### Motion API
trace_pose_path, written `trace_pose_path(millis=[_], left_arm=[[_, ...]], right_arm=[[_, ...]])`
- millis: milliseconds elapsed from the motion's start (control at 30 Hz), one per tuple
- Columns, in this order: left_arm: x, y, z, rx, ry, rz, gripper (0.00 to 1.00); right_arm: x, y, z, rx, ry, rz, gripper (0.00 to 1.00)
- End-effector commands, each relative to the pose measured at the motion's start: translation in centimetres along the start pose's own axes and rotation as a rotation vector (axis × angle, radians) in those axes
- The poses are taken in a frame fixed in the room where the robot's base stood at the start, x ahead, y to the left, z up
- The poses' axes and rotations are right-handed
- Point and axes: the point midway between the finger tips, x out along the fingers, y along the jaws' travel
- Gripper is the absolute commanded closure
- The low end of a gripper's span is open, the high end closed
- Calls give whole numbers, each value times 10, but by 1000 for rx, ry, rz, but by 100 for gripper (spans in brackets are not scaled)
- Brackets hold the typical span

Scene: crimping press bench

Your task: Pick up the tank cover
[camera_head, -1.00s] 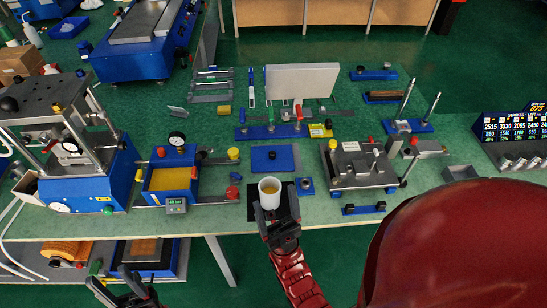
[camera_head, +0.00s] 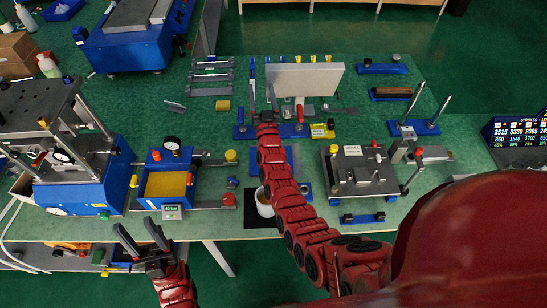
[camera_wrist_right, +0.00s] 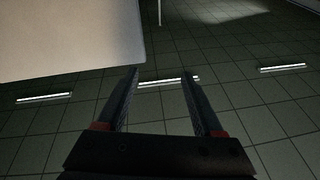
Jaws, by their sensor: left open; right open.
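A flat blue plate (camera_head: 251,160), which may be the tank cover, lies mid-bench, mostly hidden behind my right arm. The blue tank (camera_head: 138,190) with yellow contents stands left of it, open on top. My right gripper (camera_head: 262,88) is beyond the plate, near the pale upright panel, with open jaws; the right wrist view shows the fingers (camera_wrist_right: 160,72) apart with nothing between them. My left gripper (camera_head: 138,227) is open and empty in front of the bench edge, below the tank.
A white cup (camera_head: 264,208) stands on a black mat, partly hidden by my right arm. The pale panel (camera_head: 320,80) stands at the back. A press (camera_head: 70,175) is at left, a metal fixture (camera_head: 358,172) at right. Hand tools lie near the panel.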

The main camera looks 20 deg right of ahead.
Motion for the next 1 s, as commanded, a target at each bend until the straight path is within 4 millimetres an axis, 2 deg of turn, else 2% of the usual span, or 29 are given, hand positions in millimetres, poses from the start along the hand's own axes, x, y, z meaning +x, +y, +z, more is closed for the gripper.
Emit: trace_pose_path(millis=[33,167,300,433,533,667,767,900,1000], left_arm=[[0,0,0,0,0,0,50],[0,0,0,0,0,0,50],[0,0,0,0,0,0,50],[0,0,0,0,0,0,50],[0,0,0,0,0,0,50],[0,0,0,0,0,0,50],[0,0,0,0,0,0,50],[0,0,0,0,0,0,50],[0,0,0,0,0,0,50]], right_arm=[[13,-5,7,3,-42,-8,31],[43,-23,32,7,-189,-44,31],[73,-55,63,-7,-415,-126,31],[83,-88,82,-59,-671,-243,31],[70,-102,90,-126,-874,-334,31],[38,-98,85,-245,-1138,-436,31],[0,-76,71,-348,-1352,-489,31],[-50,-32,38,-468,-1612,-512,31],[-79,-4,16,-521,-1751,-505,31]])
